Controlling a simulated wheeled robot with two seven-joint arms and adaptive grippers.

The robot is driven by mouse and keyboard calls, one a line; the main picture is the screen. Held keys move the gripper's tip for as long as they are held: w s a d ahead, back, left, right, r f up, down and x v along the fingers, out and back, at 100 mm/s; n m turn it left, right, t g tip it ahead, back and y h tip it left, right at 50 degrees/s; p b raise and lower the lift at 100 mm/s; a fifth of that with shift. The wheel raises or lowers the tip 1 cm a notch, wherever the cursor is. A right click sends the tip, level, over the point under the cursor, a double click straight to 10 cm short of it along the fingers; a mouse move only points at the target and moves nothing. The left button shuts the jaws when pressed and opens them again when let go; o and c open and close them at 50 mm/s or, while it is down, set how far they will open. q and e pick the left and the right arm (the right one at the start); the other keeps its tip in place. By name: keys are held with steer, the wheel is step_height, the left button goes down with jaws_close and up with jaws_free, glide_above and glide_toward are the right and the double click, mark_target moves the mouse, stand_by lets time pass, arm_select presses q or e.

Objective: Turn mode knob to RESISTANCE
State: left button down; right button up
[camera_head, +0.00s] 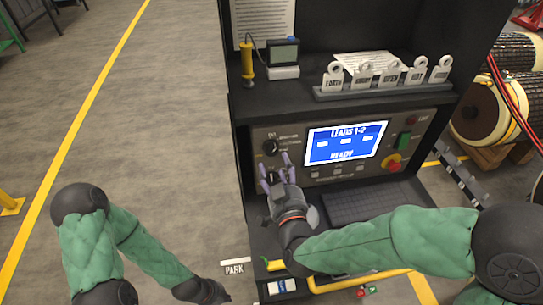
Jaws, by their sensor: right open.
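The mode knob (270,147) is a black round knob at the upper left of the grey control panel (318,172), with small labels to its right too small to read. My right gripper (273,167) is open, its purple-grey fingers pointing up at the panel just below the mode knob. A second dark knob (273,178) shows between its fingers. I cannot tell whether the fingers touch either knob. The blue screen (345,143) reads "LEADS 1-2" and "READY". My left gripper (212,294) is low at the bottom edge; its fingers are not clear.
A keyboard (358,203) lies below the panel. A red-yellow button (391,162) and green switch (404,141) are at the panel's right. Above, a shelf holds a yellow-handled probe (247,62), a meter (284,57) and a rack of tags (385,84).

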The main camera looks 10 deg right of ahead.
mark_target(272, 152)
steer(key=shift+w+b, duration=0.45)
steer(key=shift+w, duration=2.35)
